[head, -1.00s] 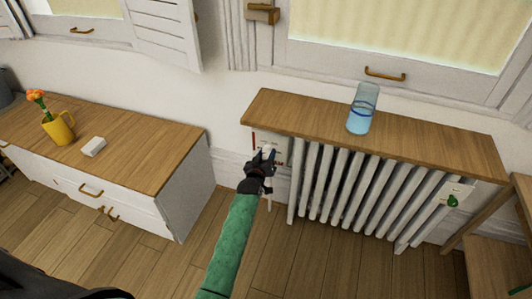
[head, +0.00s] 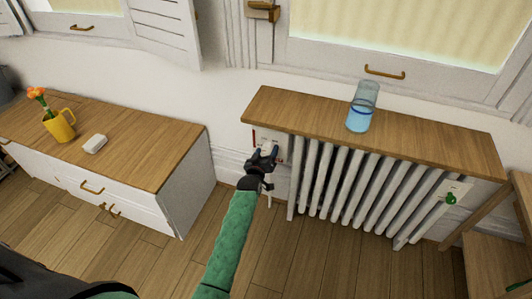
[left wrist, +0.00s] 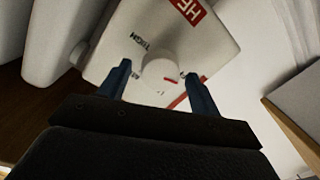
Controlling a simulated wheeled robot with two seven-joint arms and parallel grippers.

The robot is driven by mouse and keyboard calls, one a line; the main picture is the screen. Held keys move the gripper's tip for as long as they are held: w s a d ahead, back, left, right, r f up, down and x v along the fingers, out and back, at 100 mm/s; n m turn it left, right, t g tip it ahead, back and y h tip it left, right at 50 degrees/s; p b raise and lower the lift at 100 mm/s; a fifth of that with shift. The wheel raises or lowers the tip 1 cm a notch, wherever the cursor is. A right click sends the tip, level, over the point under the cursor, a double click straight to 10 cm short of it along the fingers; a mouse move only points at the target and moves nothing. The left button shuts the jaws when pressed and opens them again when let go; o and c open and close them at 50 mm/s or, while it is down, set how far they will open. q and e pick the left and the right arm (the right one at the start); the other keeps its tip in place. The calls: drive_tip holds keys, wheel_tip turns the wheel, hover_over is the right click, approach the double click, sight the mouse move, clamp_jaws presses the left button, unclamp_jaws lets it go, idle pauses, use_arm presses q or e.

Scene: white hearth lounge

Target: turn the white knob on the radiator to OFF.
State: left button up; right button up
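The white knob (left wrist: 158,74) sits on a pale plate (left wrist: 140,38) with a red label and the dark word HIGH. It has a small red mark at its lower right in the left wrist view. In the head view the plate is at the left end of the white radiator (head: 352,190). My left gripper (head: 263,154) is open in front of it. In the left wrist view its fingertips (left wrist: 156,72) stand on either side of the knob, with a gap at each side. How deep they reach is unclear. My right gripper is not in view.
A wooden shelf (head: 420,135) overhangs the radiator and bears a blue glass (head: 360,118). A plate with a green knob (head: 451,198) is at the right end. A low cabinet (head: 185,190) stands at left with a yellow mug (head: 60,127) and a white block (head: 95,144).

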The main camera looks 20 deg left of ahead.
use_arm(q)
drive_tip(key=s, duration=0.7)
drive_tip(key=shift+s+r, duration=0.3)
drive_tip(key=shift+s, duration=0.1)
idle(0.3)
